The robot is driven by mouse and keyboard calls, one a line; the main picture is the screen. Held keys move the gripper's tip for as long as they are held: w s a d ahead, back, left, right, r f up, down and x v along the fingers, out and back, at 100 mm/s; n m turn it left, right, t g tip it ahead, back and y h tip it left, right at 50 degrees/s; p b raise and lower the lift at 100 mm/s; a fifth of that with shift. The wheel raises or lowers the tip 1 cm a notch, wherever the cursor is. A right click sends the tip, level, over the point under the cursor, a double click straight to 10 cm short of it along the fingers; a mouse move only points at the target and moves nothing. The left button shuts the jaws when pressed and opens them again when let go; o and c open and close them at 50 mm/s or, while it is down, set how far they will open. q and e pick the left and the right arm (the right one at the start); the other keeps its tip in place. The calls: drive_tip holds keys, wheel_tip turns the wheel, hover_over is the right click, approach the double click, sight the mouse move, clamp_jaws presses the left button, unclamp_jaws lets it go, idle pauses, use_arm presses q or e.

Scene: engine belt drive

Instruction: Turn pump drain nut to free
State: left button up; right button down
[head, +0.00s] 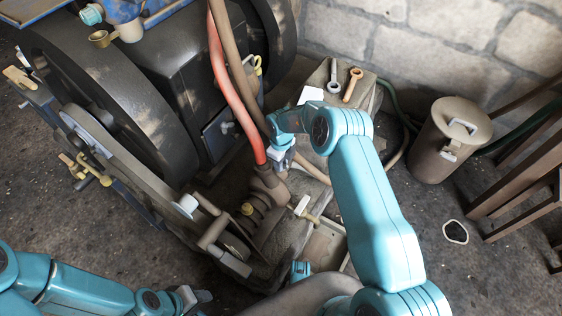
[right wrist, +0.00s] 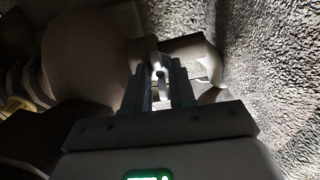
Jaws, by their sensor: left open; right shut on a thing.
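The pump (head: 268,190) is a brown-grey body low beside the engine, with a red hose running down to it. My right gripper (head: 279,160) reaches down at the pump's upper side. In the right wrist view my right gripper (right wrist: 160,88) is shut on a small pale metal piece (right wrist: 160,66), which looks like the drain nut, beside the rounded pump body (right wrist: 90,55). The jaws hide much of it, and I cannot tell whether it is loose. My left gripper (head: 196,296) is open and empty at the bottom, away from the pump.
The engine's large flywheel (head: 110,100) and belt guard stand at left. A shallow tray (head: 325,245) lies in front. A lidded can (head: 450,140) and wooden stool (head: 525,190) stand at right.

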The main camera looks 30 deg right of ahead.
drive_tip(key=shift+n, duration=0.3)
idle(0.4)
drive_tip(key=c, duration=0.9)
unclamp_jaws()
drive_tip(key=shift+c, duration=0.2)
